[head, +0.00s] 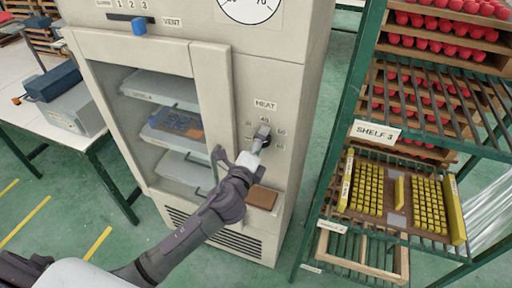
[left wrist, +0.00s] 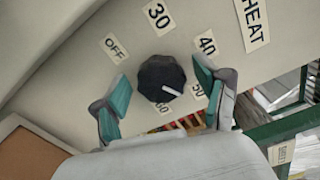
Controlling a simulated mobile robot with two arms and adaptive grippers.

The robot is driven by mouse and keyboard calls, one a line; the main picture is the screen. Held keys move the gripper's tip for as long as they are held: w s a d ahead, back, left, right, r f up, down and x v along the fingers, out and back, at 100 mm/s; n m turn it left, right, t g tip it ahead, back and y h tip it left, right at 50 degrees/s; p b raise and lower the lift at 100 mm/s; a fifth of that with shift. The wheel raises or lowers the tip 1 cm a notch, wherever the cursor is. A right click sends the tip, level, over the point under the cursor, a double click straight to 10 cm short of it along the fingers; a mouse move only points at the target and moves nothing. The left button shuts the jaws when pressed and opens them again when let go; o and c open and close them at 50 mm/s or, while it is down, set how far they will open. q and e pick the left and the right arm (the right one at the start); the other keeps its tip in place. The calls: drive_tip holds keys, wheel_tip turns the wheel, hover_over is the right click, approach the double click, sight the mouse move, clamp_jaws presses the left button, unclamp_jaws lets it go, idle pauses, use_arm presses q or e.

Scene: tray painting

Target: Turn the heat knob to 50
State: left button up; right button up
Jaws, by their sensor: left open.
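The heat knob (left wrist: 160,78) is black and faceted, with a white pointer line. In the left wrist view the pointer lies toward the 50 label (left wrist: 197,90), at the knob's lower right. The OFF (left wrist: 116,50), 30 (left wrist: 158,18), 40 (left wrist: 207,44) and partly hidden 60 labels ring it. My left gripper (left wrist: 163,88) is open, its teal-padded fingers on either side of the knob with visible gaps. In the head view my left gripper (head: 243,150) is at the panel below the HEAT label (head: 265,105), largely covering the knob. My right gripper is not in view.
The beige cabinet (head: 225,40) has a glass door with trays inside and a blue vent slider (head: 138,26) above. A brown plate (head: 262,197) is on the panel below the knob. A green rack (head: 345,130) stands close on the right. A table (head: 75,130) is at left.

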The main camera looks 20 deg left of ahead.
use_arm(q)
drive_tip(key=s, duration=1.2)
drive_tip(key=shift+a, duration=0.2)
drive_tip(key=shift+w, duration=0.1)
drive_tip(key=s+a+f+n+g+b, duration=0.1)
drive_tip(key=s+a+f+n+g, duration=0.15)
drive_tip(key=f, duration=1.15)
drive_tip(key=s+a+f+n+g+y+b, duration=0.1)
drive_tip(key=s+f+n+g+b, duration=0.2)
drive_tip(key=f, duration=1.1)
drive_tip(key=s+a+f+n+g, duration=0.2)
drive_tip(key=s+f+n+g, duration=0.15)
drive_tip(key=f, duration=1.05)
drive_tip(key=s+f+n+g+b, duration=0.1)
drive_tip(key=s+f+n+g, duration=0.1)
drive_tip(key=s+f, duration=0.5)
drive_tip(key=s+f+n+g+b, duration=0.1)
drive_tip(key=s+f+n+g, duration=0.2)
drive_tip(key=s+f, duration=0.4)
drive_tip(key=s+f+n+g+b, duration=0.1)
drive_tip(key=s+f+n+g, duration=0.2)
drive_tip(key=s, duration=1.3)
wheel_tip(320, 180, down, 4)
drive_tip(key=shift+r+n, duration=0.1)
drive_tip(key=shift+n, duration=0.9)
